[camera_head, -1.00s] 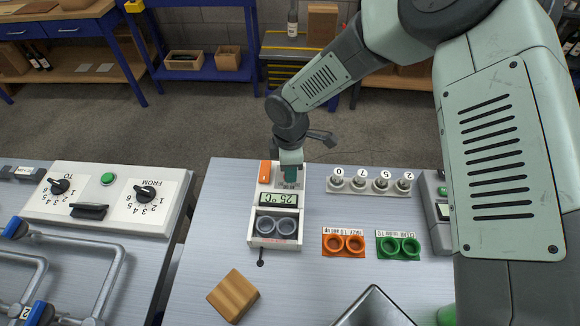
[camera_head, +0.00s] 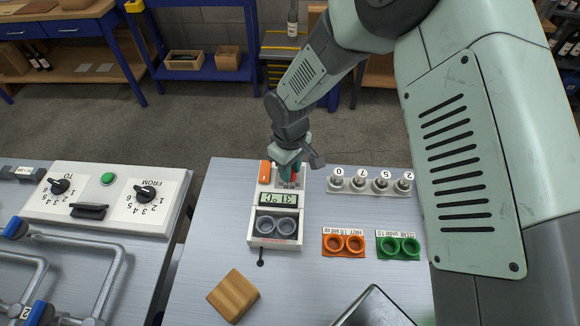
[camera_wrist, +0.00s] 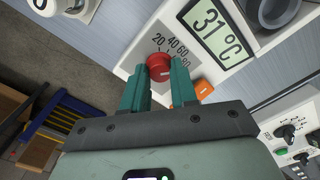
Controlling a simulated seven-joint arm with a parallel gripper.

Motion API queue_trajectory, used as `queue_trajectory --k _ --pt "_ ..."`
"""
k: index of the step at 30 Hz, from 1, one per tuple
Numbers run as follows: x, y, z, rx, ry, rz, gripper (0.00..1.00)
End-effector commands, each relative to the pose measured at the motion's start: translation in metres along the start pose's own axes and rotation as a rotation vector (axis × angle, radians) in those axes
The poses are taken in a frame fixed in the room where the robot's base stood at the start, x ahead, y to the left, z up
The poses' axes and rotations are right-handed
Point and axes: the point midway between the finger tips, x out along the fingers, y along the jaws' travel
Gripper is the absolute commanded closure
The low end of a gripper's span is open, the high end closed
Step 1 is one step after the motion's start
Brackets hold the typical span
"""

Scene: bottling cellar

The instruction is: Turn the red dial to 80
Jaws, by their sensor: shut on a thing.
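The red dial (camera_wrist: 158,63) sits on a white heater block (camera_wrist: 140,50) with a printed scale of 20, 40, 60, 80 and more marks partly hidden by my fingers. My gripper (camera_wrist: 160,72) is shut on the dial, one green finger on each side. A pale pointer mark shows on the dial near the fingers; the exact value it meets I cannot tell. The display (camera_wrist: 221,26) reads 31 °C. In the head view the block (camera_head: 252,215) stands upside down to me, and my gripper (camera_head: 290,172) covers most of the dial.
An orange switch (camera_head: 265,172) is beside the dial. Two grey wells (camera_head: 275,226) are in the block's front. Numbered weights (camera_head: 358,183), orange holders (camera_head: 344,244) and green holders (camera_head: 398,246) stand to the right. A wooden block (camera_head: 233,296) lies in front.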

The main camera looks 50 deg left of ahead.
Motion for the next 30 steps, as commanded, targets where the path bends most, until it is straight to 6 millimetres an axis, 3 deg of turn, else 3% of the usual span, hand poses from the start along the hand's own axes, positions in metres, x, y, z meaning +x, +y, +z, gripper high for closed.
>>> queue_trajectory --k 20,21,26,30 --pt "-0.0001 0.0001 -0.0018 0.063 0.006 0.001 1.00" --pt "-0.0001 0.0001 -0.0019 0.063 0.006 0.001 0.69" --pt "0.0000 0.0000 -0.0013 0.063 0.004 0.000 0.47" --pt "0.0001 0.0000 -0.0008 0.063 0.003 0.000 0.47"
